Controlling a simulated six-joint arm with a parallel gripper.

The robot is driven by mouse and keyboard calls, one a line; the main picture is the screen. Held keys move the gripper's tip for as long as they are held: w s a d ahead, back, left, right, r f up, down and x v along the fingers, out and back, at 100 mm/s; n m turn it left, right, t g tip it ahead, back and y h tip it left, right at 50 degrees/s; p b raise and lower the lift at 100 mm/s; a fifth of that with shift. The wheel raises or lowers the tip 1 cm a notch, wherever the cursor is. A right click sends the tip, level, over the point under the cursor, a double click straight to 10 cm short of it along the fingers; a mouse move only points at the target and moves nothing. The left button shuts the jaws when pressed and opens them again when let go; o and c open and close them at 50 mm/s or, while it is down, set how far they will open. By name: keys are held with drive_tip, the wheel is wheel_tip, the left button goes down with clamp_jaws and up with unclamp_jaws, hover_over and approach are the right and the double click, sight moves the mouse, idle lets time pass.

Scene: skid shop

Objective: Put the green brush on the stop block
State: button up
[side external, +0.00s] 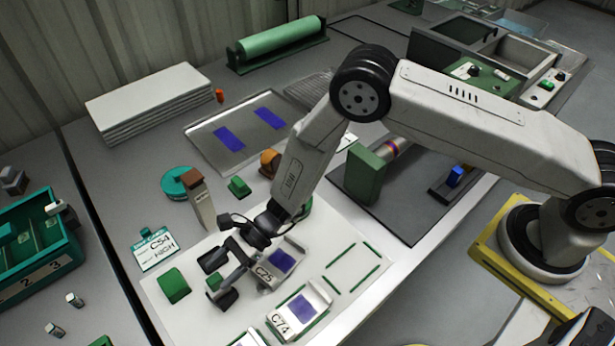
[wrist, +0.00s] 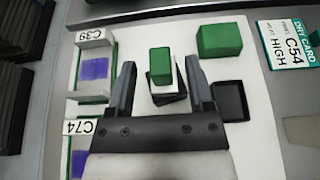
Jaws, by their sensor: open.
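A small green block-shaped piece, which looks like the green brush (wrist: 160,60), stands on a white and black base in the wrist view. It shows as a small green patch between my fingers in the side view. My gripper (wrist: 160,67) is open, with one finger on each side of this piece and gaps showing. In the side view my gripper (side external: 218,279) is low over the white board. A larger plain green block (wrist: 219,40) sits apart, just beyond the right finger; it also shows in the side view (side external: 174,286). I cannot tell which thing is the stop block.
Label holders C74 (side external: 299,308) and another with a purple patch (side external: 283,262) sit close by. A dark square dish (wrist: 231,101) lies beside the right finger. The board's right part has free room.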

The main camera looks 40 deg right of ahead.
drive_tip(key=v, duration=0.9)
drive_tip(key=shift+d, duration=0.25)
drive_tip(key=shift+d+r, duration=0.1)
drive_tip(key=shift+r, duration=0.1)
drive_tip(key=s+d+r+n+t+h, duration=0.1)
drive_tip(key=s+d+r+n+h, duration=0.2)
drive_tip(key=d, duration=0.6)
drive_tip(key=s+d+r+n+h, duration=0.4)
drive_tip(key=d+r+n+h, duration=0.2)
drive_tip(key=d+n, duration=0.3)
drive_tip(key=s+d+r+n+t+h, duration=0.1)
drive_tip(key=s+d+r+n+h, duration=0.3)
drive_tip(key=d, duration=0.5)
wheel_tip(320, 180, up, 3)
drive_tip(key=shift+d+f+n+t, duration=0.1)
drive_tip(key=shift+d+n+t, duration=0.25)
drive_tip(key=shift+n, duration=0.65)
